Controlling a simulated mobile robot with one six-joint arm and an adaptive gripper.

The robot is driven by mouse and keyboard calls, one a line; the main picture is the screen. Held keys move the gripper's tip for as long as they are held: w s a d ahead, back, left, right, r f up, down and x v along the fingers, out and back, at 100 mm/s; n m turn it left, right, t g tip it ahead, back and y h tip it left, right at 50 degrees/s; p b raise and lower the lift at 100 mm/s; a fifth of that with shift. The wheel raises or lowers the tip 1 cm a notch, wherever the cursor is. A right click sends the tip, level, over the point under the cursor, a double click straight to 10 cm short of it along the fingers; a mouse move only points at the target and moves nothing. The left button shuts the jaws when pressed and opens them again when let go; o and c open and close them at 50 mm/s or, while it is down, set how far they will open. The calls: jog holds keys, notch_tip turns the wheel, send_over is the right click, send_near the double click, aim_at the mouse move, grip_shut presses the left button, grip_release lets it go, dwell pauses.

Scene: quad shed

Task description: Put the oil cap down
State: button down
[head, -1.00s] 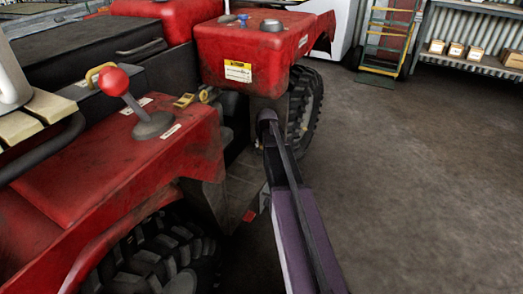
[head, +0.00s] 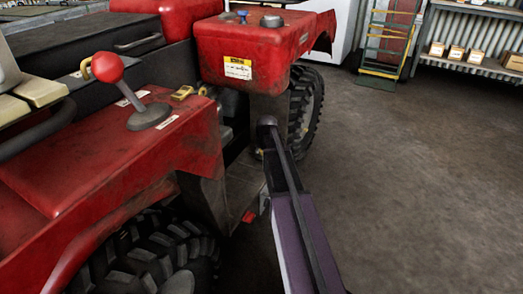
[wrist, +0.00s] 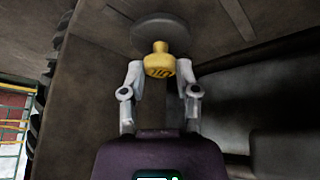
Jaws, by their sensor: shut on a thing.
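The yellow oil cap (wrist: 160,65) is between the two grey fingers of my gripper (wrist: 159,82) in the wrist view, with dark markings on its near face. My gripper is shut on it. A narrower yellow neck shows beyond the cap, against a round grey disc (wrist: 160,24). I cannot tell whether the cap touches the disc. In the head view my purple arm reaches up from the bottom beside the red vehicle; my gripper and the held cap cannot be made out there.
The red vehicle (head: 90,175) fills the left, with a red-knobbed lever (head: 107,69), a front tyre (head: 150,252) and a red box-like part (head: 255,52) carrying a grey round cap (head: 271,21). A green-yellow hand truck (head: 385,40) and a shelf (head: 475,48) stand behind. The floor at right is clear.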

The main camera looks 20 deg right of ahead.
jog(key=shift+f, duration=0.15)
jog(key=shift+c, duration=1.8)
grip_release()
jog(key=p+v, duration=1.1)
jog(key=v, duration=0.1)
jog(key=shift+s, duration=0.15)
